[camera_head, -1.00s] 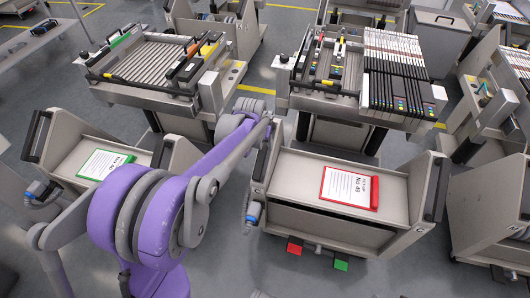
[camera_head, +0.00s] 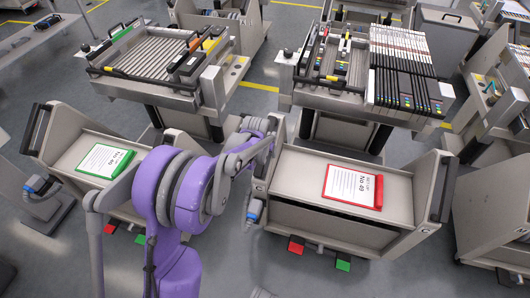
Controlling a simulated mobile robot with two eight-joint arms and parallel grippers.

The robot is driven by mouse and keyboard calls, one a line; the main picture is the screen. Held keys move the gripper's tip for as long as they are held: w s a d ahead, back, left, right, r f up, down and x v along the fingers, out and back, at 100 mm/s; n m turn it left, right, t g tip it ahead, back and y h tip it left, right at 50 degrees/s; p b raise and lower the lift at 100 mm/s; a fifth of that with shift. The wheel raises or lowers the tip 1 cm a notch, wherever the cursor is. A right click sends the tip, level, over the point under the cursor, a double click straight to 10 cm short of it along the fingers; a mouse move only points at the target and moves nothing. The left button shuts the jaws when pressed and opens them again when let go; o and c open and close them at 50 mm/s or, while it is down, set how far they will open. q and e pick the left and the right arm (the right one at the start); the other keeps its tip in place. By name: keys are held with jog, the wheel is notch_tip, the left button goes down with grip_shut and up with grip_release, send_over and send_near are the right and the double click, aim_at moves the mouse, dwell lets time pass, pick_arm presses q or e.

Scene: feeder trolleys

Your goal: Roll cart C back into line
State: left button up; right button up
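My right gripper is not in view.
A grooved feeder table (camera_head: 150,98) stands behind the left trolley, and one loaded with dark strips (camera_head: 395,118) behind the right. Another trolley (camera_head: 490,205) stands close at the right edge. Red and green pedals (camera_head: 296,246) sit under the right trolley. Grey floor is open in front.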

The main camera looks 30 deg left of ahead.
pick_arm(q)
grip_shut()
dwell(0.3)
dwell(1.1)
